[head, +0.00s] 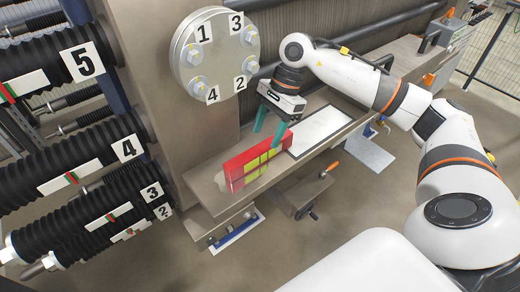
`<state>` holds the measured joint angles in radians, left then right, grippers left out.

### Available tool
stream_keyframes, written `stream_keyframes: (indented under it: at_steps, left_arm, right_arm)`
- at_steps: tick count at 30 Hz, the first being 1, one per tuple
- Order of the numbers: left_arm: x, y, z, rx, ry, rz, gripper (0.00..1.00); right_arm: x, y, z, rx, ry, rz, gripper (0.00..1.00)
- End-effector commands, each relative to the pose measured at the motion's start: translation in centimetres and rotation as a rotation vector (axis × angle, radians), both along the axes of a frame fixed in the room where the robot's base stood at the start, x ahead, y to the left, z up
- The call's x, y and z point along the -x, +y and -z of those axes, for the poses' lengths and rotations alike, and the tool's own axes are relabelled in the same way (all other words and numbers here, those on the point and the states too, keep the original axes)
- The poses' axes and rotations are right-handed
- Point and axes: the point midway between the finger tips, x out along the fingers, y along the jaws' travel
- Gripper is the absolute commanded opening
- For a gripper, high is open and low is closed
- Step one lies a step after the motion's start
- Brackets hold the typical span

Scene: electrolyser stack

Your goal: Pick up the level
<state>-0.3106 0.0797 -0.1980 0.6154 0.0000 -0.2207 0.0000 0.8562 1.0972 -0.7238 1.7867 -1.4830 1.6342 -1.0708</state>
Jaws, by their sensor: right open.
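The level (254,160) is a red block-shaped tool with yellow-green windows on its near side. It lies on the beige ledge (205,192) below the numbered flange. My right gripper (269,135) comes down from above with its two teal fingers apart. The fingers are at the level's upper right part, one near its top edge and one toward its right end. I cannot tell whether they touch it. My left gripper is not in view.
A white sheet or plate (321,131) lies on the ledge right of the level. The round flange (215,55) with bolts numbered 1 to 3 and beyond stands behind. Black ribbed hoses (60,150) fill the left. An orange-handled clamp (330,169) hangs at the ledge's front.

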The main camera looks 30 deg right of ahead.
Motion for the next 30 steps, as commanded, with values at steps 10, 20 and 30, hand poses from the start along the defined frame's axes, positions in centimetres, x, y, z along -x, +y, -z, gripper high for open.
stream_keyframes:
  at_steps: [10,20,30]
  left_arm:
    - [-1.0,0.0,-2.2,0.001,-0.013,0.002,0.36]
    - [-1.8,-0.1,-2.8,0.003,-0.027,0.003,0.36]
    - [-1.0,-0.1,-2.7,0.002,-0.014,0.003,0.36]
  right_arm:
    - [0.7,1.6,2.9,-0.003,0.004,-0.002,0.53]
    - [0.6,2.5,5.6,-0.002,-0.001,0.000,0.53]
    - [0.6,2.5,5.6,-0.002,-0.001,0.000,0.18]
